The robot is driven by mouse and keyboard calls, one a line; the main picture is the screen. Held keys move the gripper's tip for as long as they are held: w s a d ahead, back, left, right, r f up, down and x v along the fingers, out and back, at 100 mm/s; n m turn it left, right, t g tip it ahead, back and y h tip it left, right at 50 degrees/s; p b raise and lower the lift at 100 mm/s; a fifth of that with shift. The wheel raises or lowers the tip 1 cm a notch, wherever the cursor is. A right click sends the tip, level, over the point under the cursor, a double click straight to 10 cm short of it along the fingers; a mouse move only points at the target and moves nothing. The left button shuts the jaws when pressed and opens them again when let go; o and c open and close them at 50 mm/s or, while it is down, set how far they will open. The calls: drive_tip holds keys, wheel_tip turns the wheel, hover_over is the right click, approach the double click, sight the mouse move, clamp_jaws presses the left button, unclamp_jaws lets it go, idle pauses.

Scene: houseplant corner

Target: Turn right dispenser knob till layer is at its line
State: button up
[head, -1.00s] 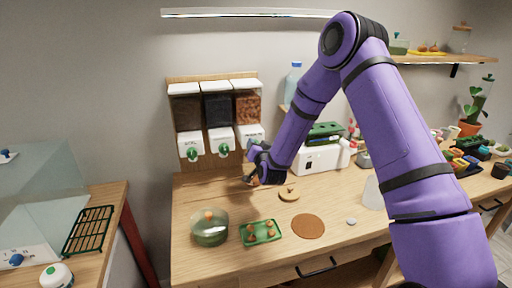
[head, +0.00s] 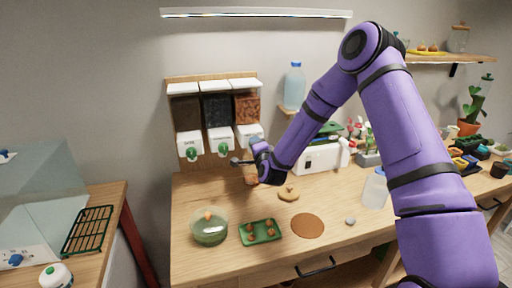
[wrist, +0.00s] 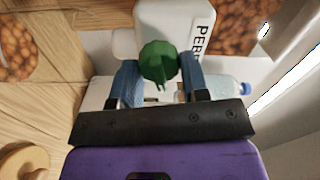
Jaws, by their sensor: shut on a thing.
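The right dispenser (head: 247,108) is a clear hopper of brown pebbles with a white lid and a white housing (head: 246,131). In the wrist view its housing (wrist: 178,18) carries a label starting "PEB". Its green knob (wrist: 158,62) sits between the two blue fingers of my gripper (wrist: 160,75), which is shut on it. My gripper also shows in the head view (head: 242,161), just below the right housing, where it hides the knob. A brown, pebble-filled thing (head: 251,180) stands below, partly hidden by my gripper. I cannot make out its layer or line.
Two more dispensers, dark brown (head: 186,112) and black (head: 216,110), stand to the left with green knobs. A glass pot (head: 209,229), green tray (head: 261,231), round brown mat (head: 307,226) and wooden disc (head: 288,194) lie in front.

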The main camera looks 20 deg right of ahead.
drive_tip(key=shift+f+m, duration=0.1)
drive_tip(key=shift+m, duration=1)
drive_tip(key=o, duration=0.9)
drive_tip(key=s, duration=1.1)
